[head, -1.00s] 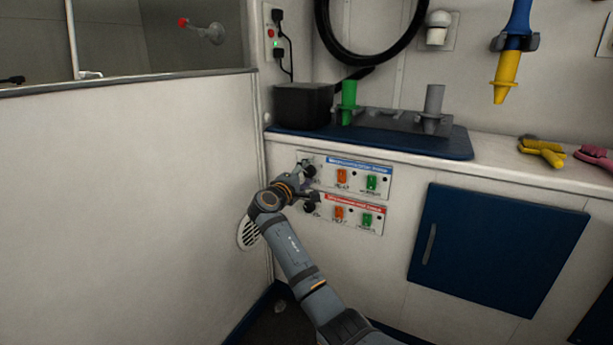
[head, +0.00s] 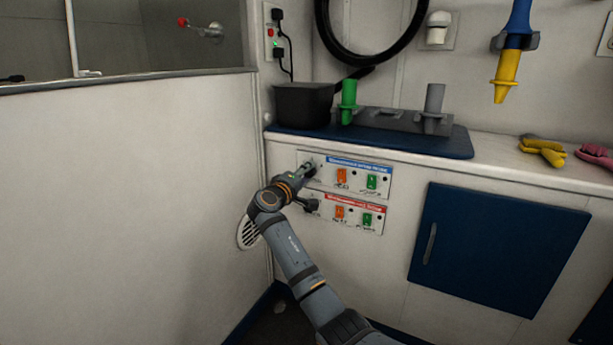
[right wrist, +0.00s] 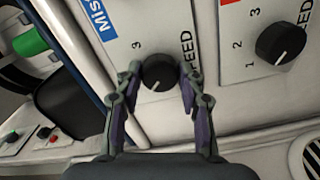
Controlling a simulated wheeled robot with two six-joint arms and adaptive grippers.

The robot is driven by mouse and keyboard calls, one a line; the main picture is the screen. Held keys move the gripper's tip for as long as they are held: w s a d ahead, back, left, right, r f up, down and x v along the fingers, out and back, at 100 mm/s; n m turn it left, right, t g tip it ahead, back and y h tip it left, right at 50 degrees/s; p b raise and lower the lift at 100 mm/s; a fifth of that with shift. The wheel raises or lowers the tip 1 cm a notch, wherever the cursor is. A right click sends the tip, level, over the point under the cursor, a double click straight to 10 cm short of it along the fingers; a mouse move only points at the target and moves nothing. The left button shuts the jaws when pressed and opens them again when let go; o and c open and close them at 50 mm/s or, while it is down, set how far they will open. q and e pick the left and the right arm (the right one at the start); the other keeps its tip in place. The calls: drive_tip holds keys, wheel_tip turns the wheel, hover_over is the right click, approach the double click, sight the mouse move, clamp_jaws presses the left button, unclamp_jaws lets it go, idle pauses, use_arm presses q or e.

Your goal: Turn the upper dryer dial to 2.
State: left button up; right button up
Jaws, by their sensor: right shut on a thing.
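The upper dryer dial (right wrist: 158,72) is a black round knob on the blue-labelled upper panel (head: 358,175). In the right wrist view its short white mark points toward the bottom of the picture. A printed 3 shows beside it; its other numbers are hidden by my fingers. My right gripper (right wrist: 157,82) is shut on this dial, one finger on each side. In the head view my right gripper (head: 308,170) covers most of the dial. My left gripper is in neither view.
The lower dial (right wrist: 281,43) is on the red-labelled lower panel (head: 352,216), close below my right gripper. Orange and green switches sit to the right. A blue cabinet door (head: 500,245) and a counter with a blue mat (head: 450,146) are nearby.

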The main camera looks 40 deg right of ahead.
drive_tip(key=m+b, duration=0.1)
drive_tip(key=m, duration=0.3)
drive_tip(key=shift+f+m+b, duration=0.2)
drive_tip(key=shift+m+b, duration=0.1)
drive_tip(key=shift+b, duration=0.05)
drive_tip(key=shift+m+b, duration=0.8)
drive_tip(key=shift+m, duration=0.9)
drive_tip(key=shift+r+m, duration=0.1)
drive_tip(key=shift+m, duration=0.2)
drive_tip(key=o, duration=1.2)
drive_tip(key=v, duration=1.2)
